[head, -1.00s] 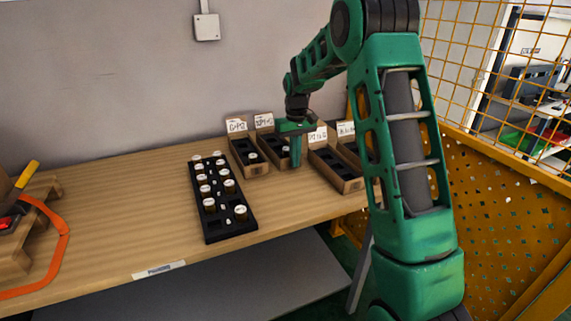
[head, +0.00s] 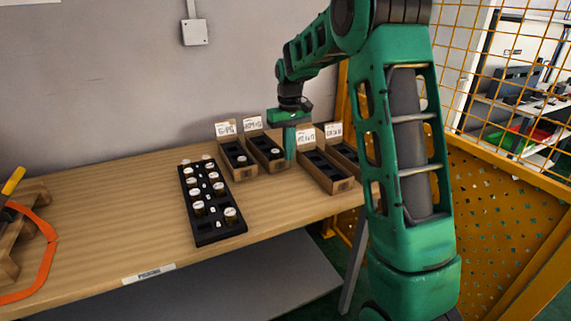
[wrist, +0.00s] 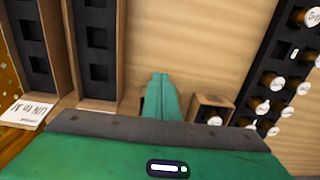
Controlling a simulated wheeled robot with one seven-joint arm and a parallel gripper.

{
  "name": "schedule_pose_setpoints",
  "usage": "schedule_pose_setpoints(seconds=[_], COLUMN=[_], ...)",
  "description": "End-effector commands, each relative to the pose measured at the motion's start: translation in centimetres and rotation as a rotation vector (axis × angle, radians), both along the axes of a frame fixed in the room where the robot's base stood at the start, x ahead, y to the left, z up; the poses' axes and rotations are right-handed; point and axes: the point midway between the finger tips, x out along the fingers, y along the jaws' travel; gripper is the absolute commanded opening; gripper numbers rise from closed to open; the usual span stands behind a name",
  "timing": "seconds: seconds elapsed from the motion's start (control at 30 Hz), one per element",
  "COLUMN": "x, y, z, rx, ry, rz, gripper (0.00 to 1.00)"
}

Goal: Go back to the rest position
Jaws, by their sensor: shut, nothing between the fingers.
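My green gripper (head: 289,145) is shut with nothing between its fingers. In the head view it hangs pointing down in front of the cardboard bins at the back of the bench. In the wrist view its closed fingers (wrist: 160,95) are over the bare wood, between bins and the black rack. My arm is bent, reaching left from the right side.
A black rack (head: 208,230) of white-capped bottles stands on the wooden bench (head: 110,215). Several labelled bins, including one (head: 338,186) right of my gripper, stand by the wall. A yellow mesh fence (head: 490,190) is at right. The left-middle bench is clear.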

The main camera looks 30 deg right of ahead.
Motion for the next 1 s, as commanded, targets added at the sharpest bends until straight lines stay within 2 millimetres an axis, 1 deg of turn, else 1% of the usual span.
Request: schedule_pose_setpoints(seconds=[0.03,0.1,0.23,0.37,0.53,0.63,0.67,0.77,0.87,0.9,0.97,1.0], x=[0.1,0.0,0.1,0.0,0.0,-0.8,-1.2,-3.9,-7.9,-9.6,-12.3,-14.0], y=[0.0,0.0,0.1,0.2,0.2,0.0,-0.1,-0.7,-1.5,-1.8,-2.1,-2.3], z=[1.0,2.1,3.5,4.3,4.5,4.8,4.9,5.7,6.5,6.7,6.9,7.0], rx=[0.0,0.0,0.0,0.0,0.0,-0.001,-0.002,-0.007,-0.012,-0.014,-0.015,-0.016], ry=[-0.003,-0.002,-0.001,0.001,0.001,0.0,-0.001,-0.003,-0.002,-0.002,-0.002,-0.002], rz=[0.0,0.001,0.001,0.002,0.002,-0.008,-0.015,-0.054,-0.106,-0.13,-0.164,-0.187], gripper=[0.0,0.0,0.0,0.0,0.0,0.0,0.0,0.0,0.0,0.0,0.0,0.0])
